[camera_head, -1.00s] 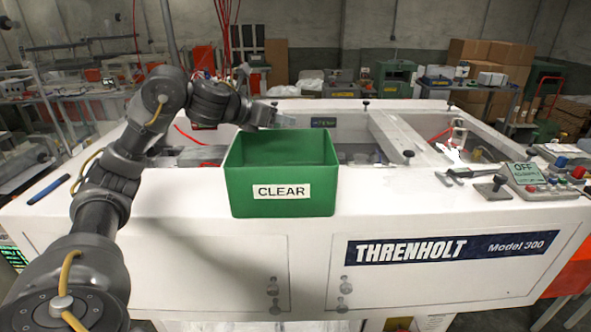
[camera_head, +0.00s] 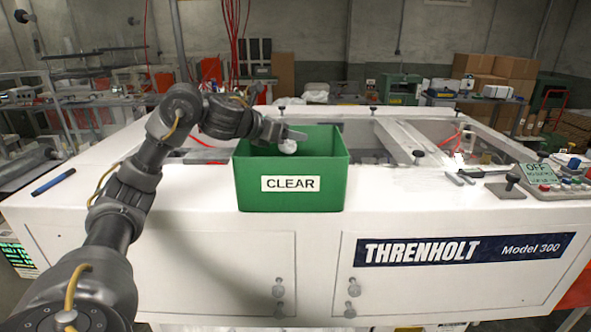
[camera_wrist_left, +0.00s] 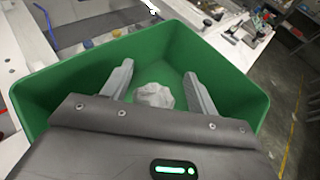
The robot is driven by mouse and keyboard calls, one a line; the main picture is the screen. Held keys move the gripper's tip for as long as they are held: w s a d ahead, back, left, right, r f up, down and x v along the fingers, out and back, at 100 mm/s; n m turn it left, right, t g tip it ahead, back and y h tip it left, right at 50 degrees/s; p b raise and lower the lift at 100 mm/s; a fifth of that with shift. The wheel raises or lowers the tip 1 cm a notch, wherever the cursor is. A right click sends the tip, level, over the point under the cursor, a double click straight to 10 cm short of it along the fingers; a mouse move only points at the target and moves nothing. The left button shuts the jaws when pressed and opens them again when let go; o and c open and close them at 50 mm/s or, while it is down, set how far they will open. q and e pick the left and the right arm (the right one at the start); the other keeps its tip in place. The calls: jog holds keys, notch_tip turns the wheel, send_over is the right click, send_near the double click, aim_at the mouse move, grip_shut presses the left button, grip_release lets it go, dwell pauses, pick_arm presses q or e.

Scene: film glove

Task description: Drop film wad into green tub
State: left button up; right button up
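The green tub (camera_head: 292,195), labelled CLEAR, stands upright on the front of the white machine top. My left gripper (camera_head: 292,134) is over the tub's opening, pointing right. In the left wrist view its two fingers (camera_wrist_left: 158,82) are spread apart. The pale, crumpled film wad (camera_wrist_left: 155,96) shows between them, with a gap to each finger and the tub's green inside behind it. In the head view the wad (camera_head: 288,147) is just below the fingers, against the tub's inner back wall, and looks loose. My right gripper is not in view.
The machine's recessed bay with clear covers lies behind the tub. A blue pen (camera_head: 53,181) lies at the left of the machine top. Metal tools (camera_head: 484,172) and a control panel (camera_head: 555,180) are at the right. The top right of the tub is clear.

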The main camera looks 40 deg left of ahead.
pick_arm(q)
jog(key=shift+o, duration=1.6)
jog(key=shift+s+a+r, duration=0.1)
jog(key=shift+s, duration=0.1)
jog(key=shift+s+a+r, duration=0.1)
jog(key=shift+s, duration=0.2)
jog(key=b+v, duration=0.2)
jog(key=v, duration=0.8)
jog(key=shift+s, duration=0.25)
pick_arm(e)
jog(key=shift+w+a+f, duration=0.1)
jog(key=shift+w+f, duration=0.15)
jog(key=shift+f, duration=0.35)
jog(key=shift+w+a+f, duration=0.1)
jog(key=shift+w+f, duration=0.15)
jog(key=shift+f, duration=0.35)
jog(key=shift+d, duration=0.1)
